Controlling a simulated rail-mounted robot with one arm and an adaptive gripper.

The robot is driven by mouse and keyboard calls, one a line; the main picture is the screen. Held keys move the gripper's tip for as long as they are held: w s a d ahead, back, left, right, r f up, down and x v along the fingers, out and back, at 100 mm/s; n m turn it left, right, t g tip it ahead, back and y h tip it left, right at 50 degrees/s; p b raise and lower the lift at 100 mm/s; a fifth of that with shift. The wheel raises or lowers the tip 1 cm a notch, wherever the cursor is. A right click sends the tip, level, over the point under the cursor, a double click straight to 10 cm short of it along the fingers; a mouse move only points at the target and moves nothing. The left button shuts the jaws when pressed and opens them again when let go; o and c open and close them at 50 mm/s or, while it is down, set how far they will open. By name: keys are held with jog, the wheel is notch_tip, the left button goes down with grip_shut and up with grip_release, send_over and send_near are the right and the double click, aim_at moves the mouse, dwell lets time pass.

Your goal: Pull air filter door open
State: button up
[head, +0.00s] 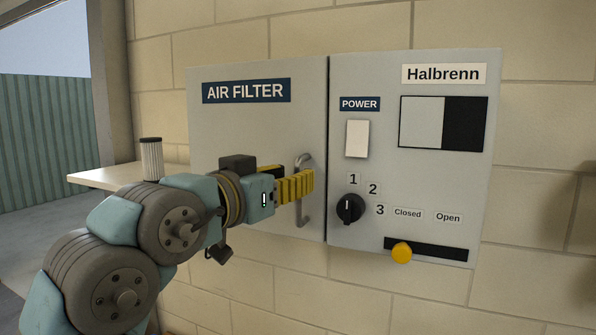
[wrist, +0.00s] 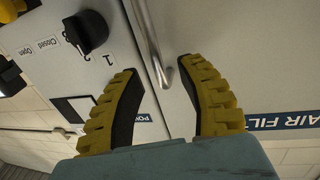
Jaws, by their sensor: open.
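The air filter door (head: 250,130) is a grey panel with a blue AIR FILTER label, on the left of the wall unit. It looks closed, level with the panel beside it. A curved metal handle (head: 302,215) stands upright near its right edge. My gripper (head: 308,184) is at the handle, its yellow fingers hiding the handle's middle. In the wrist view my gripper (wrist: 157,85) is open, and the handle (wrist: 150,50) shows beyond and between the two fingertips. I cannot tell whether either finger touches it.
The right panel (head: 350,225) carries a white power switch (head: 357,139), a black knob (head: 350,209), a black-and-grey display (head: 443,123) and a yellow slider (head: 402,252) near Closed. A ribbed cylinder (head: 151,159) stands on a pale shelf (head: 105,177) at the left.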

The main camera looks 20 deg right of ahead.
jog(key=shift+x, duration=1.2)
grip_shut()
jog(key=shift+s, duration=0.1)
